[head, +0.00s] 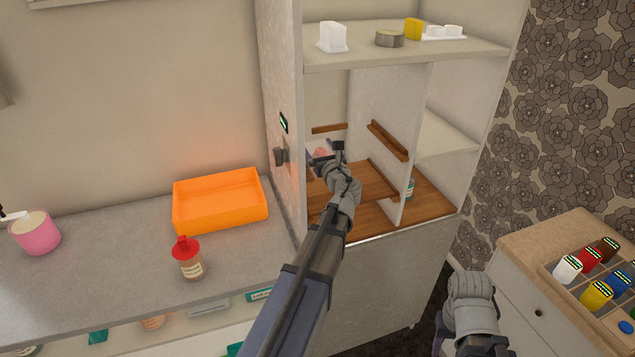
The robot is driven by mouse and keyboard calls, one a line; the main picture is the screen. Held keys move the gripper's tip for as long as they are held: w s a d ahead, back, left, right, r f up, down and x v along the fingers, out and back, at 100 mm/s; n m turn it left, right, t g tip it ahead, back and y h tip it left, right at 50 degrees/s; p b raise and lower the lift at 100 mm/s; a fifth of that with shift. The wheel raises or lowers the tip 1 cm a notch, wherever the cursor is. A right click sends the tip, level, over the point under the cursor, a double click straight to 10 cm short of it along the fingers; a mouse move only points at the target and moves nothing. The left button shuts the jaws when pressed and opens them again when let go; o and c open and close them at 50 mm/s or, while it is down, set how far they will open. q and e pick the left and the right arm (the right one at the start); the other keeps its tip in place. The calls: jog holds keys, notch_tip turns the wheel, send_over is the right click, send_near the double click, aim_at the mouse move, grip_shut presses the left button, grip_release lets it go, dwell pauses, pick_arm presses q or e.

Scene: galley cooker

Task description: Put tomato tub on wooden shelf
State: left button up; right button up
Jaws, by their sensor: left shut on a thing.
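My left gripper (325,160) reaches into the left bay of the tall grey cabinet and is shut on a small pale thing with a reddish patch, which I take as the tomato tub (320,152). The gripper and wrist hide most of it. The wooden shelf (378,182) is a brown board low in that bay, just below and right of the gripper. I cannot tell whether the tub touches it. My right arm shows at the bottom right, but its gripper fingers do not show.
A partition (415,150) bounds the bay on the right; a bottle (409,188) stands beyond it. Wooden rails (388,140) sit above the shelf. On the left counter are an orange tray (220,219), a red-capped jar (189,262) and a pink cup (37,235).

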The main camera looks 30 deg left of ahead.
pick_arm(q)
notch_tip(320, 180, down, 3)
jog(key=shift+f+b, duration=0.15)
jog(key=shift+b, duration=0.85)
pick_arm(e)
notch_tip(320, 180, down, 3)
jog(key=shift+f, duration=0.15)
pick_arm(q)
notch_tip(320, 180, down, 4)
jog(key=b, duration=0.4)
jog(key=shift+f, duration=0.2)
pick_arm(e)
notch_tip(320, 180, down, 4)
jog(key=shift+f, duration=0.25)
pick_arm(q)
jog(key=shift+f+b, duration=0.15)
jog(key=shift+b, duration=0.25)
jog(key=o, duration=1.3)
jog(key=shift+c, duration=0.2)
pick_arm(e)
jog(key=shift+f, duration=0.15)
